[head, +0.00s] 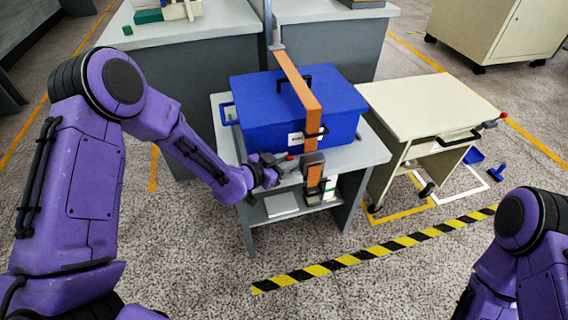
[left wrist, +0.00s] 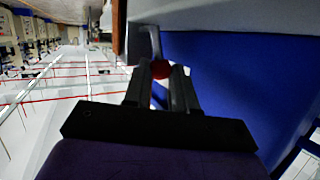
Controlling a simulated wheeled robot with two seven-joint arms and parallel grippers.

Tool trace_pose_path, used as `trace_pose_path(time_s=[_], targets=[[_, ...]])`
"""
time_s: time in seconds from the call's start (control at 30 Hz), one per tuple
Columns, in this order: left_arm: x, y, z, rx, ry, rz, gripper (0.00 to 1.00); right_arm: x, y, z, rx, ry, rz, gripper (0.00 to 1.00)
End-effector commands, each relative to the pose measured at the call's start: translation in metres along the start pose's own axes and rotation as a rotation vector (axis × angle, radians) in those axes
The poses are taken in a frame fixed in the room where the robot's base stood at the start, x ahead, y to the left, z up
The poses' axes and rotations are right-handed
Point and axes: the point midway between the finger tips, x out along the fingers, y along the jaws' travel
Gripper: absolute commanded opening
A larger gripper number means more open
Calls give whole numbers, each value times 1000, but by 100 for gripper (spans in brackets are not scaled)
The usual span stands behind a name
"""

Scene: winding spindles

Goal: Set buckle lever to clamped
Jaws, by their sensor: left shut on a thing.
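A blue lidded box (head: 270,115) stands on a grey side table, with an orange strap (head: 300,85) over its lid and down its front. The buckle (head: 313,160) sits on the strap at the box's front, near the table edge. Its lever has a red tip (head: 290,157) at the buckle's left side. My left gripper (head: 280,167) comes in from the left and is shut on the lever's red tip, which shows between the fingers in the left wrist view (left wrist: 160,70). The lever's exact angle is hard to tell. My right gripper is out of view.
The grey table (head: 365,152) has a lower shelf with a few items. A cream cart (head: 430,105) stands close on its right. Grey workbenches (head: 240,20) stand behind. The floor in front is open, with a yellow-black strip (head: 375,248).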

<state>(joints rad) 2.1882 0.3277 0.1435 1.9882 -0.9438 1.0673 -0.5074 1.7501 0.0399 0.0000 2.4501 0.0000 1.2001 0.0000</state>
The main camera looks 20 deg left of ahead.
Motion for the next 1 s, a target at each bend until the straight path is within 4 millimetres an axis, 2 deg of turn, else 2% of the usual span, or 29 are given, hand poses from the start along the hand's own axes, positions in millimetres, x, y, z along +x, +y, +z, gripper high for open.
trace_pose_path(time_s=[0.03, 0.6, 0.8, 1.0], targets=[[1, 3, 7, 32, 15, -10, 0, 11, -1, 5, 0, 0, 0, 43], [-7, 25, 17, 442, 224, -165, 0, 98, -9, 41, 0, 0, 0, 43], [-9, 30, 17, 534, 270, -199, 0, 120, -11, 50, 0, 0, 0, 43], [-10, 32, 16, 585, 297, -218, 0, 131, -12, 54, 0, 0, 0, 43]])
